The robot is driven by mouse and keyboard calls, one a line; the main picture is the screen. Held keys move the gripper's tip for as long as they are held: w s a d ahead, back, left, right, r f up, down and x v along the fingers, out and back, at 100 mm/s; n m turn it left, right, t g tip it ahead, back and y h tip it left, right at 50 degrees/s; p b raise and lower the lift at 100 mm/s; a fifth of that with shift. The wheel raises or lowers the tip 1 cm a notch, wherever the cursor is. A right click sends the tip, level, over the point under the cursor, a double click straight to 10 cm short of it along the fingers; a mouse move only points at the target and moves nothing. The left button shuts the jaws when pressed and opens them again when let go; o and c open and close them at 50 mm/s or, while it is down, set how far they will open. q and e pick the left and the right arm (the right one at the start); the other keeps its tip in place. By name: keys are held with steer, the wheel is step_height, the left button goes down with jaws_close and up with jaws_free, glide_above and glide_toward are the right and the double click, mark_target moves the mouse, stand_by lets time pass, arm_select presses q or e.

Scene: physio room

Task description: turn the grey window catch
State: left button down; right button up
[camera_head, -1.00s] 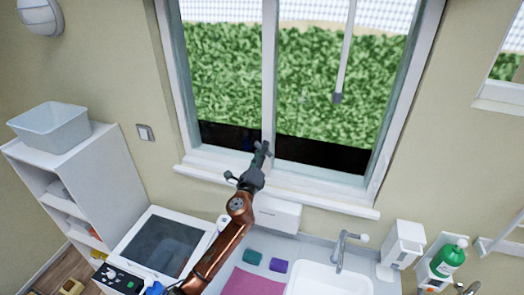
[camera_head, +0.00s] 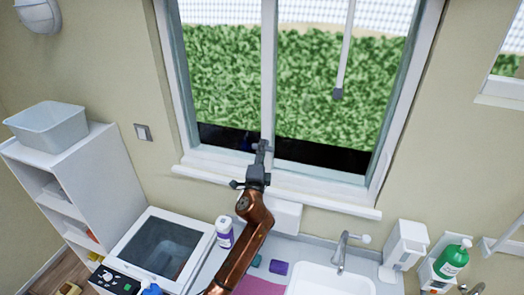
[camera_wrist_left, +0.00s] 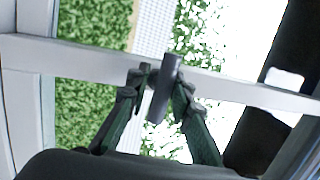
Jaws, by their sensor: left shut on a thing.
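The grey window catch (camera_wrist_left: 163,88) shows in the left wrist view as a short grey bar on the white middle post of the window. It stands slightly tilted there, between my two fingers. My left gripper (camera_wrist_left: 160,97) is shut on it, with one finger on each side. In the head view my left gripper (camera_head: 262,158) reaches up to the lower part of the middle post (camera_head: 268,75). There the catch is small and mostly hidden by the fingers. My right gripper is in neither view.
The window sill (camera_head: 325,198) runs below the gripper. Below it are a sink (camera_head: 316,280), a tap (camera_head: 342,250), a white bottle (camera_head: 224,233) and a purple block (camera_head: 277,268). A soap dispenser (camera_head: 405,248) is on the right, and a white shelf (camera_head: 95,180) stands on the left.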

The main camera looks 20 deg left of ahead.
arm_select(q)
steer(key=shift+r, duration=0.6)
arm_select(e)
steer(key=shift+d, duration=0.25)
arm_select(q)
steer(key=c, duration=2)
jaws_free()
steer(key=shift+s, duration=0.1)
steer(key=shift+c, duration=0.2)
steer(key=shift+o, duration=1)
steer(key=shift+f, duration=0.2)
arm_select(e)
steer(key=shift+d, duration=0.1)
arm_select(q)
steer(key=shift+f, duration=0.1)
steer(key=shift+s+d+f, duration=0.1)
steer(key=shift+s+f, duration=0.1)
steer(key=shift+s, duration=0.05)
steer(key=v, duration=1.1)
steer(key=shift+s+r, duration=0.1)
steer(key=shift+s, duration=0.05)
